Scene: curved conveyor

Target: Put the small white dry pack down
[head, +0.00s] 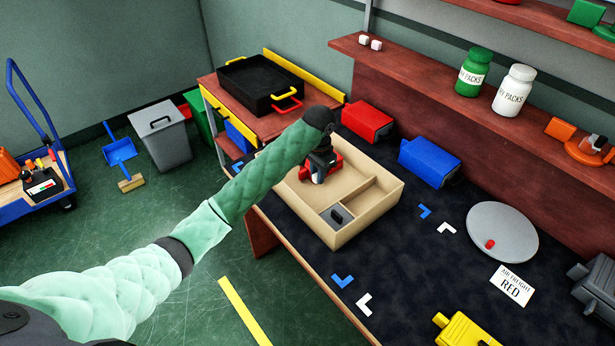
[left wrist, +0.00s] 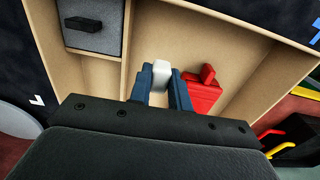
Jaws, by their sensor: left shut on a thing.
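The small white dry pack (left wrist: 161,72) is between the blue fingers of my left gripper (left wrist: 166,88) in the left wrist view. The gripper is shut on it. In the head view my left gripper (head: 317,177) is over the large compartment of the tan divided box (head: 345,238), and my arm hides part of that compartment. A red object (left wrist: 203,93) lies in the box right beside the fingers. I cannot tell whether the pack touches the box floor. My right gripper is not in view.
A small compartment holds a grey insert with a dark handle (head: 337,216); another beside it looks empty. Red (head: 367,122) and blue (head: 428,161) bins stand behind the box. A round grey plate (head: 502,232) and a RED card (head: 513,286) lie to the right.

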